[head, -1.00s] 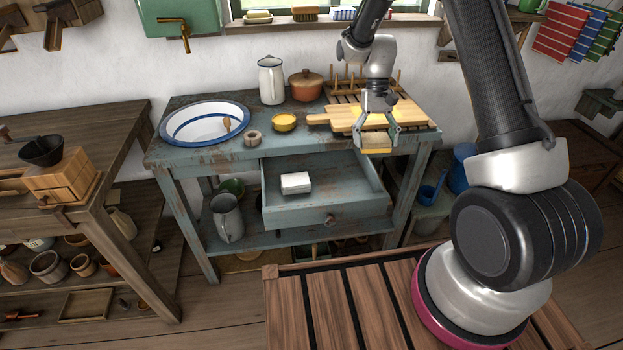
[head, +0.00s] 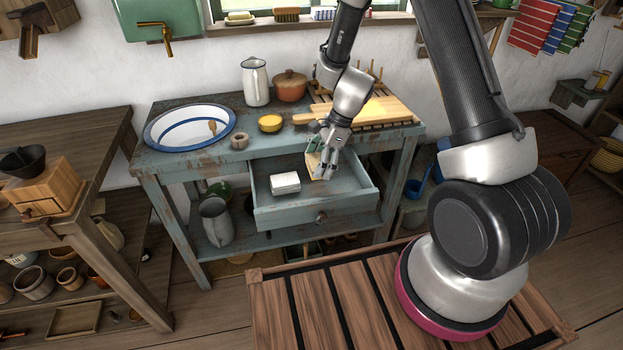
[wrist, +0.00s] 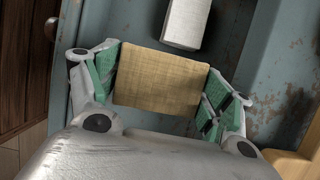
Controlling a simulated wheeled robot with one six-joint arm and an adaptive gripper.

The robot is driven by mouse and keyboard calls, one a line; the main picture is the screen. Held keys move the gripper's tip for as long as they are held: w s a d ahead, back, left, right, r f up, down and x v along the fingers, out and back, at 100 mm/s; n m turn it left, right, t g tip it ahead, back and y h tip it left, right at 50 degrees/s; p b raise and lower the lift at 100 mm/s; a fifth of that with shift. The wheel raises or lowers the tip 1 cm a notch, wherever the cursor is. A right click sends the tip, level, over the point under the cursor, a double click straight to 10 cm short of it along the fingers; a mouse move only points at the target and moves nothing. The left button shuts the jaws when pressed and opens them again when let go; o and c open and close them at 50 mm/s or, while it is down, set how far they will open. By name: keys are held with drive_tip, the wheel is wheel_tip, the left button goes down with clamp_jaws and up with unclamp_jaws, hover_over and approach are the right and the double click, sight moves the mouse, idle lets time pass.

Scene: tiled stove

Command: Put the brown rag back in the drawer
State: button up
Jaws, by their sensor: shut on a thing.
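The brown rag (wrist: 160,80), a tan folded block with a woven look, sits between the green-padded fingers of my gripper (wrist: 163,88) in the wrist view. In the head view my gripper (head: 323,172) is over the right part of the open drawer (head: 288,217), and the rag (head: 313,161) shows partly behind its fingers. My gripper is shut on the rag. I cannot tell whether the rag touches the drawer floor. A white block (head: 285,182) lies in the drawer, left of the rag; it also shows in the wrist view (wrist: 187,20).
The drawer floor to the right of my gripper is bare.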

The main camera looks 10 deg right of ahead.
sight(314, 188)
wheel_tip(314, 188, down, 7)
drive_tip(key=shift+f, duration=0.1)
idle(0.4)
drive_tip(key=o, duration=0.9)
drive_tip(key=shift+f, duration=0.15)
drive_tip(key=shift+o, duration=0.2)
